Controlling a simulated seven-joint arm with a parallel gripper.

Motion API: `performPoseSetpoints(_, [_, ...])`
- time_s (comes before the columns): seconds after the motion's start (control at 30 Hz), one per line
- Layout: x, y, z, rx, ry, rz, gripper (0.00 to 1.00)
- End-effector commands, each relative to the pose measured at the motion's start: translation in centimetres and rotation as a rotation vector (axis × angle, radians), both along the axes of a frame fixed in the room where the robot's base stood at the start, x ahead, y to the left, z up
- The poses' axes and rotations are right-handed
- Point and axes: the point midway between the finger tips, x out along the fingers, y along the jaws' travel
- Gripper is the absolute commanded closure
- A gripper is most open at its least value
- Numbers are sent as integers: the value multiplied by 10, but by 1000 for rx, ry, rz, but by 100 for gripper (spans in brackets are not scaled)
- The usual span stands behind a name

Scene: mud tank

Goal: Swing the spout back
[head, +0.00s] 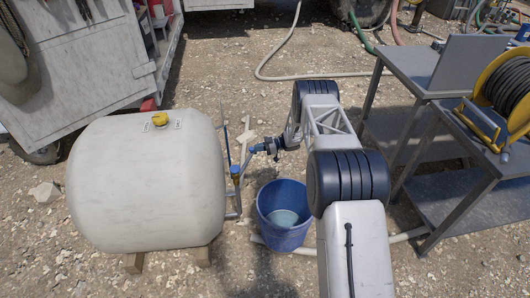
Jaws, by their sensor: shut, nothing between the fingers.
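The pale rounded tank (145,190) lies on wooden blocks at the left, with a yellow cap on top. At its right end is pipework with a blue-and-brass valve fitting (236,172). A short grey spout (246,160) appears to slant up and right from this fitting. My gripper (253,150) reaches in from the right, with its blue fingertips shut and empty beside the spout's upper end. I cannot tell whether they touch it. The blue bucket (264,208) stands below and right of the fitting, with pale liquid inside.
A grey metal table (440,72) stands at the right, with a yellow hose reel (488,122) beside it. A pale trailer (85,50) is behind the tank. A hose (280,50) crosses the gravel at the back. Open gravel lies in front of the bucket.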

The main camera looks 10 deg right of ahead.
Motion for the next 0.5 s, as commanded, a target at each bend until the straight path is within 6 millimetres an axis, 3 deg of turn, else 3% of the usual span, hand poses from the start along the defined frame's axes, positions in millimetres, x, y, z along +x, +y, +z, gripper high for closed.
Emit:
performPoseSetpoints(0.27, [18, 29, -1, -1, -1, 149, 100])
performPoseSetpoints(0.5, [30, 54, 0, 0, -1, 149, 100])
